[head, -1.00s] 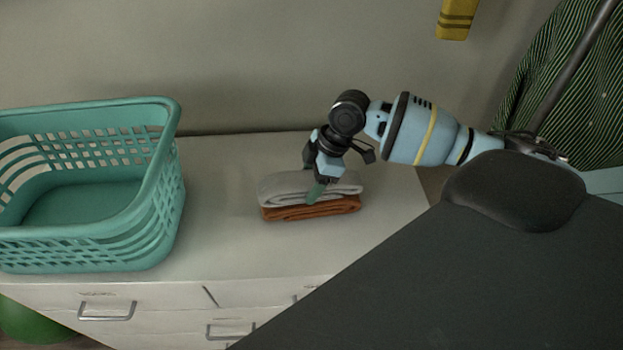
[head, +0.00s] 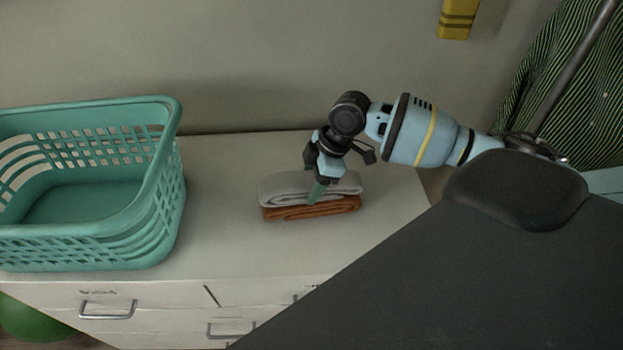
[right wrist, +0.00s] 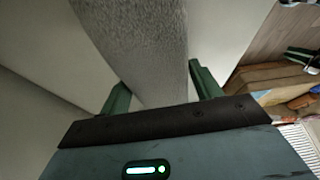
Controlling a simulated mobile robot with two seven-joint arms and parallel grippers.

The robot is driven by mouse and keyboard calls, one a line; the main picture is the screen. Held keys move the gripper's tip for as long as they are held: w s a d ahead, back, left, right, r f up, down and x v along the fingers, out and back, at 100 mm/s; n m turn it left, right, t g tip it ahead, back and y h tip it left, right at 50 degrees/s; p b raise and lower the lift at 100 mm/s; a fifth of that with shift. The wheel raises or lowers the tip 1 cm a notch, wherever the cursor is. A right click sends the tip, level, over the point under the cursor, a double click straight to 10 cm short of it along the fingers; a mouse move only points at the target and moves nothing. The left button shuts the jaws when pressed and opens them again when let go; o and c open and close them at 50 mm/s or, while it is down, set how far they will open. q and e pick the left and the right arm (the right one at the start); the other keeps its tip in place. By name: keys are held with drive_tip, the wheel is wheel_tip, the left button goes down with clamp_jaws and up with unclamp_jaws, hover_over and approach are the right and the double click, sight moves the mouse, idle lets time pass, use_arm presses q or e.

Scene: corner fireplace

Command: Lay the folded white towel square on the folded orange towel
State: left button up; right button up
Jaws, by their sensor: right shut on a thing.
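The folded white towel (head: 285,188) lies on top of the folded orange towel (head: 312,209) on the white dresser top. Their edges look roughly lined up in the head view. My right gripper (head: 317,190) comes down from above and is shut on the white towel. In the right wrist view the white towel (right wrist: 145,45) runs up between the two green fingers, and the orange towel cannot be made out there. My left gripper is not in view.
A teal laundry basket (head: 150,215) stands on the left of the dresser top (head: 225,215), with clear surface between it and the towels. A wall is behind. A green striped cloth (head: 545,80) hangs at the right.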

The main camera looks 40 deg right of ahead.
drive_tip(key=shift+f, duration=0.4)
drive_tip(key=o, duration=1.2)
drive_tip(key=v, duration=0.8)
drive_tip(key=shift+a, duration=0.1)
drive_tip(key=shift+f, duration=0.1)
